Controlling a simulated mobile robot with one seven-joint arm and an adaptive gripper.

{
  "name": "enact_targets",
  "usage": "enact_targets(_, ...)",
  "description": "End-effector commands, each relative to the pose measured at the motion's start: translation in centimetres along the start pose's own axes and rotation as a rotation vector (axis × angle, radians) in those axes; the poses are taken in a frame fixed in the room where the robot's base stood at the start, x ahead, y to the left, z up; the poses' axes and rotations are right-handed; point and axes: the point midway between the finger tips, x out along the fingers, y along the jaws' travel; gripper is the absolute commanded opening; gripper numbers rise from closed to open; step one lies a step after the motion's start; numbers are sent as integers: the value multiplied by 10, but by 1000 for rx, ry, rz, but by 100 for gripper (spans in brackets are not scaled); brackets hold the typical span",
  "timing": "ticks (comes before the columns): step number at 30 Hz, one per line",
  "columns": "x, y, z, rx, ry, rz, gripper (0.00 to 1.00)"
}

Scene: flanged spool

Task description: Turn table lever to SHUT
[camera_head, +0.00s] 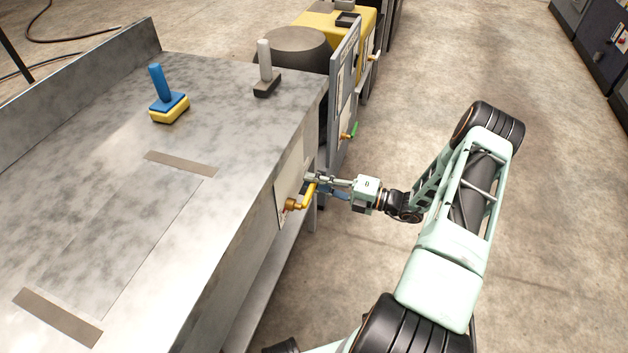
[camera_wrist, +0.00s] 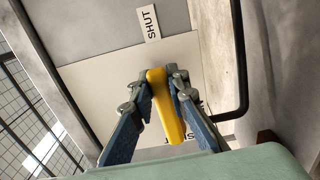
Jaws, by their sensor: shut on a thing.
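The table lever (camera_head: 303,200) is a yellow handle on a brass-coloured hub, mounted on a pale plate (camera_head: 288,188) on the table's side. In the wrist view the yellow lever (camera_wrist: 168,105) stands between my two fingers. My gripper (camera_head: 316,183) is shut on it; it also shows in the wrist view (camera_wrist: 164,88). A label reading SHUT (camera_wrist: 149,23) sits at the top edge of the plate in the wrist view. The lever's hub is hidden in the wrist view.
The metal table (camera_head: 120,225) carries a blue-handled yellow block (camera_head: 168,108) and a grey-handled block (camera_head: 266,80). A grey panel with a green lever (camera_head: 350,131) stands beyond the table. A dark bent bar (camera_wrist: 241,70) is right of the plate.

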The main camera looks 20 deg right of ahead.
Motion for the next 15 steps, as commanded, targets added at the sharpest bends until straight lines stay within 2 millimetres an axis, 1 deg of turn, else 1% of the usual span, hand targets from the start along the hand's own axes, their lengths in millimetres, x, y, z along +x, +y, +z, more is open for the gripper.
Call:
enact_targets(3,-1,-4,-2,24,2,-3,0)
enact_targets(15,-1,-5,-2,41,3,-4,0)
